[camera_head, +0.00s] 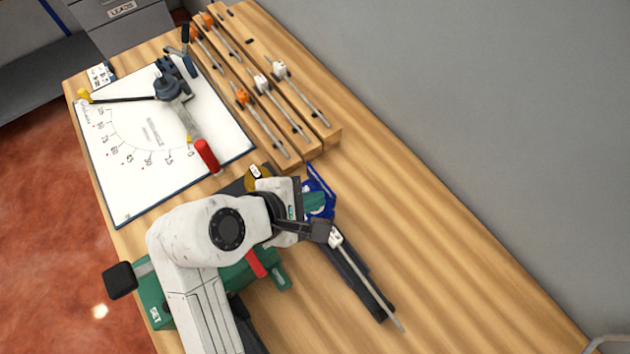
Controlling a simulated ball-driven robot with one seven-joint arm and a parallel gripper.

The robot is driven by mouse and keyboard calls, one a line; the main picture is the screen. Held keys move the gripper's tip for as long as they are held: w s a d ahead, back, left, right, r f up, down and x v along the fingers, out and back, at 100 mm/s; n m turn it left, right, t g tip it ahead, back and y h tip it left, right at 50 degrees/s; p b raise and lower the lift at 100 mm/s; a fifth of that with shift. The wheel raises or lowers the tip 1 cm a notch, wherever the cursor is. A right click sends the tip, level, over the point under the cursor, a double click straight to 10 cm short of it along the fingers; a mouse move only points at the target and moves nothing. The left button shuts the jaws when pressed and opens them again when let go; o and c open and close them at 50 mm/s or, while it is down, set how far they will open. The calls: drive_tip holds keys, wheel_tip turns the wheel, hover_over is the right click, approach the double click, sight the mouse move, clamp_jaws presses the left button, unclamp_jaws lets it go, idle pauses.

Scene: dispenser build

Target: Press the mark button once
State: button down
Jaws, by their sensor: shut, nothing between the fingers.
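No part carries a readable "mark" label, so I cannot tell for sure which one is the mark button. A yellow knob (84,95) sits at the far left end of a thin black pointer over the white dial board (140,195). The pointer's pivot (168,88) stands on the board, and a red handle (205,155) reaches toward the near right. My gripper (322,232) is shut and empty, to the right of the green device and far from the yellow knob. Its tips appear close to a white piece on a metal rod (365,280); contact is unclear.
A green device (155,300) marked "SET" is partly hidden under my arm. A black square knob (120,280) juts past the table's left edge. A blue part (318,195) is beside my gripper. Wooden racks (315,140) hold rods with orange and white pieces. The table's right side is clear.

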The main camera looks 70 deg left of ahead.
drive_tip(key=shift+f, duration=0.5)
idle(0.6)
drive_tip(key=shift+r, duration=0.1)
drive_tip(key=shift+r+p, duration=1.05)
drive_tip(key=shift+p, duration=0.35)
drive_tip(key=shift+r, duration=2.45)
